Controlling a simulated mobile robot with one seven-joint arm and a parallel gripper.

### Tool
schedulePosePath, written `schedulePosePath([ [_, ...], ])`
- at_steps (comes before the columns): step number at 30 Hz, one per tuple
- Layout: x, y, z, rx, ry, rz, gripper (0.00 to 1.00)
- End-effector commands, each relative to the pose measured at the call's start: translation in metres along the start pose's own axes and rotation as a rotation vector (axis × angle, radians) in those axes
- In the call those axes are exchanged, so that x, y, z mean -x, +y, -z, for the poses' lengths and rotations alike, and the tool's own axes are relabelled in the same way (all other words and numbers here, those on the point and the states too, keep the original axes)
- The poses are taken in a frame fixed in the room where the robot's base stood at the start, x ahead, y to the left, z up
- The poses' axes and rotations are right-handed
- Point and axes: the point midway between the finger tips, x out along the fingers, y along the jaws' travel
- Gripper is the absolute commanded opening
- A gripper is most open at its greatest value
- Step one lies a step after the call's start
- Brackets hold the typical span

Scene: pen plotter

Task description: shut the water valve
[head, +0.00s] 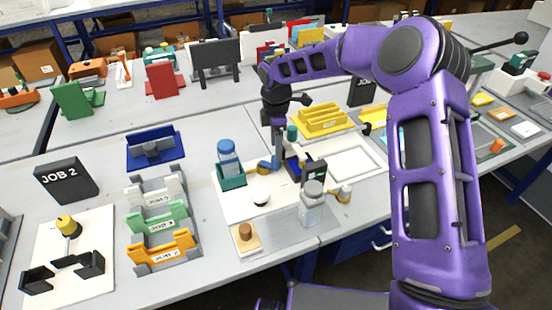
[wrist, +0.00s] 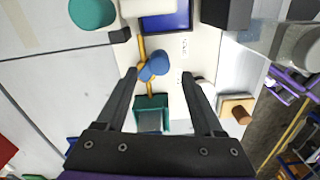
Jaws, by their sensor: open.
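The water valve shows as a blue rounded handle (wrist: 155,66) on a thin brass pipe (wrist: 141,48) in the wrist view. In the head view the blue handle (head: 264,165) sits at the back of a white board (head: 231,204), partly hidden by my gripper. My gripper (wrist: 158,76) is open and empty, pointing down. Its two fingertips are on either side of the blue handle in the wrist picture; I cannot tell how high they are above it. In the head view my gripper (head: 276,152) is just above the valve area.
A teal holder (head: 233,181) with a blue-capped bottle (head: 227,152) stands left of the valve. A white dome (head: 261,196) is in front. A yellow rack (head: 324,120) is behind.

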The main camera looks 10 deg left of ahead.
Motion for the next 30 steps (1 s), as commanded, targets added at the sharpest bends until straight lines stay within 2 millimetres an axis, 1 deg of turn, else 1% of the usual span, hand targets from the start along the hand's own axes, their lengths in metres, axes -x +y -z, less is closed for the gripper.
schedulePosePath([
  [1, -0.012, -0.001, 0.000, 0.001, 0.001, 0.003, 0.69],
  [3, -0.024, -0.001, 0.001, 0.001, 0.001, 0.003, 0.69],
  [6, -0.038, 0.000, 0.001, 0.000, 0.001, 0.001, 0.69],
  [9, -0.047, 0.000, 0.001, 0.000, 0.001, 0.001, 0.69],
  [13, -0.052, 0.000, 0.001, 0.001, 0.000, -0.001, 0.69],
  [20, -0.053, 0.000, 0.000, 0.000, 0.000, -0.002, 0.69],
  [21, -0.053, 0.000, 0.000, 0.000, 0.000, -0.001, 0.67],
  [26, -0.053, 0.000, 0.000, 0.000, 0.000, -0.001, 0.39],
  [30, -0.053, 0.000, 0.000, 0.000, 0.000, -0.001, 0.13],
])
